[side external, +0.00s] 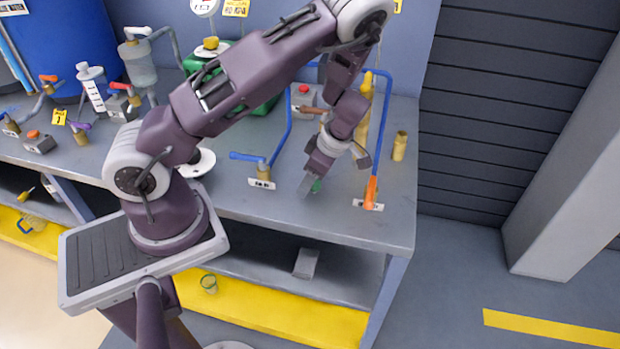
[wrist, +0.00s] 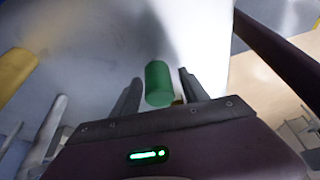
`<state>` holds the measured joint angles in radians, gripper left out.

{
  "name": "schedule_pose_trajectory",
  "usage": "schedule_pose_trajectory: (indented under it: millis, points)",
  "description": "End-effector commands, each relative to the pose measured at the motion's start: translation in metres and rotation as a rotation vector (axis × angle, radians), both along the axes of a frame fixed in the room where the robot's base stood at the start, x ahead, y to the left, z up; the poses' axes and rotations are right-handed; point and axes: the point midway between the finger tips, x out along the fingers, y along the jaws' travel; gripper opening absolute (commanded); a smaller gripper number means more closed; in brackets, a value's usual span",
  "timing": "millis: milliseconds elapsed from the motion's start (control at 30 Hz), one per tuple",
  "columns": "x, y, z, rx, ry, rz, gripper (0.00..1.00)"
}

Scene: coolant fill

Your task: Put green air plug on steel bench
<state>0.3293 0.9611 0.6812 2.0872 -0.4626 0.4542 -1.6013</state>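The green air plug (wrist: 158,82) is a short green cylinder. In the wrist view it lies between the two fingers of my gripper (wrist: 160,78), with a narrow gap showing on each side. My gripper looks open around the plug. I cannot tell for sure whether the plug touches the bench top, as the fingers hide part of it.
A blue-handled valve (side external: 262,170) stands left of my gripper, and an orange-tipped blue pipe (side external: 371,190) to its right. A brass fitting (side external: 399,146) stands near the right edge. The bench's front strip is clear.

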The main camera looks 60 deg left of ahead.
Motion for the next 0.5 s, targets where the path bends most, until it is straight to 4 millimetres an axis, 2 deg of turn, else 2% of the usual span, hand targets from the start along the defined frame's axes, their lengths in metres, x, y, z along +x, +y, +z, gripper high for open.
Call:
schedule_pose_trajectory:
  millis: [67, 167, 400, 500]
  points:
    - [0.0, 0.0, 0.003, 0.0, -0.001, 0.0, 0.52]
    - [0.005, -0.005, 0.019, 0.001, -0.005, -0.003, 0.52]
    - [0.02, -0.026, 0.08, 0.0, -0.006, -0.004, 0.52]
    - [0.024, -0.032, 0.099, 0.0, -0.005, -0.004, 0.52]
